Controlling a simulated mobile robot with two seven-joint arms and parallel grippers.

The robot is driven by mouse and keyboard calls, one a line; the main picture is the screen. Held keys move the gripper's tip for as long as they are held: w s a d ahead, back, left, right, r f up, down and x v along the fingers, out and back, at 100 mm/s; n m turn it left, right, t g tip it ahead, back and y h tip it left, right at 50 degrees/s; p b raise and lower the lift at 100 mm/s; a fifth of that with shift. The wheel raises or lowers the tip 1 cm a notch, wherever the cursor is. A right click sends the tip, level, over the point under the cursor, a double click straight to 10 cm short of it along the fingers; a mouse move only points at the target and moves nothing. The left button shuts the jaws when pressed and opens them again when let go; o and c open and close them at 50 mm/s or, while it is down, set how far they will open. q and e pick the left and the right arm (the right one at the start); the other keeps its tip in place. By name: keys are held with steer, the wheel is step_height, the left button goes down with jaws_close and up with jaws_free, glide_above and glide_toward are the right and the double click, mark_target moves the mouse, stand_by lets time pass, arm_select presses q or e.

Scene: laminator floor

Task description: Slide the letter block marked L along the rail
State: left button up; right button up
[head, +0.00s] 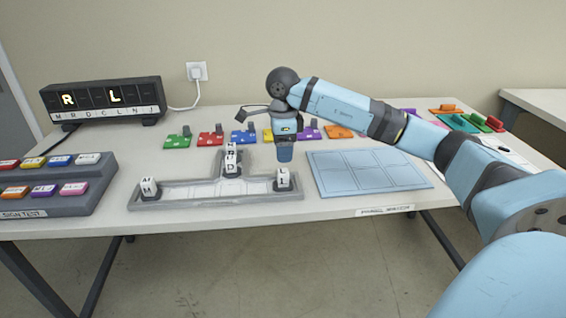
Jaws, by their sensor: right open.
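The letter block marked L (283,180) stands upright at the right end of the grey T-shaped rail (205,203). A block marked M (149,188) stands at the rail's left end. Blocks, one marked R and one marked D (231,168), stand in the rail's middle branch. My right gripper (284,158) is open and points down, close above the L block in the picture. Its fingers look apart from the block, but the exact gap is hard to tell. My left gripper is out of view.
A black sign box (105,99) with lit R and L stands at the back left. A button panel (60,183) is at the left. A blue panelled mat (370,171) lies right of the rail. Several coloured pieces, including a red one (210,137), line the back.

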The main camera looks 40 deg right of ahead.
mark_target(283, 171)
step_height(283, 171, up, 4)
steer(key=shift+r, duration=0.1)
stand_by(0.6)
